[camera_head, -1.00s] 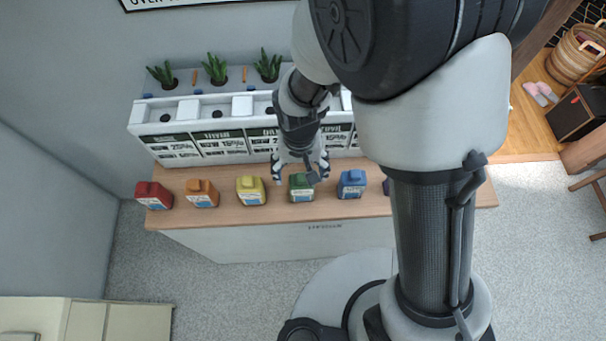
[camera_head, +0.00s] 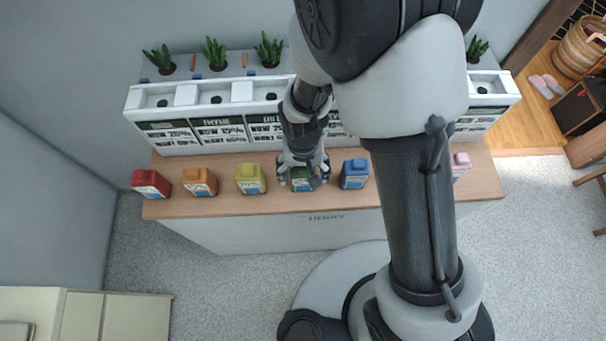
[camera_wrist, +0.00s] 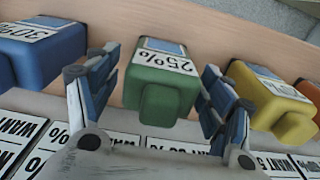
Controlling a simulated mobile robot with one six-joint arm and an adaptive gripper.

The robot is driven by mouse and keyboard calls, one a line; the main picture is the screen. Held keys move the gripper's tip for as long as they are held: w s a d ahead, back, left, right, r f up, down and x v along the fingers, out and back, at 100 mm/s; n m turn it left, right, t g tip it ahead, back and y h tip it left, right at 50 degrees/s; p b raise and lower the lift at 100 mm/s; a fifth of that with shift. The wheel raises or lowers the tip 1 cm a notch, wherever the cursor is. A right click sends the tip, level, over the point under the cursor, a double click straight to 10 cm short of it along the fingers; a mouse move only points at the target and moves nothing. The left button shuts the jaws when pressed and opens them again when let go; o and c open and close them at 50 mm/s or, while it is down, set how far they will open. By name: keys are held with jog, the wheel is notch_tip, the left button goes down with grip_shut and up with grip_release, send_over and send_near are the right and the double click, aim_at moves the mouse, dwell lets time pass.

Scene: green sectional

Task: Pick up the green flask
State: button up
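The green flask (camera_wrist: 160,80) stands on the wooden counter between my gripper's two fingers in the wrist view. It has a pale label with "25%" on it. My gripper (camera_wrist: 158,92) is open, with one finger on each side of the flask and a visible gap at both sides. In the head view my gripper (camera_head: 303,180) points down over the green flask (camera_head: 302,186) and covers much of it.
A blue flask (camera_head: 354,173) and a yellow flask (camera_head: 250,179) stand close on either side. Orange (camera_head: 200,182), red (camera_head: 151,184) and pink (camera_head: 461,165) flasks stand farther along the counter (camera_head: 225,204). A white planter shelf (camera_head: 215,97) rises behind.

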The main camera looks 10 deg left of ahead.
jog(key=c, duration=1.1)
jog(key=shift+o, duration=0.2)
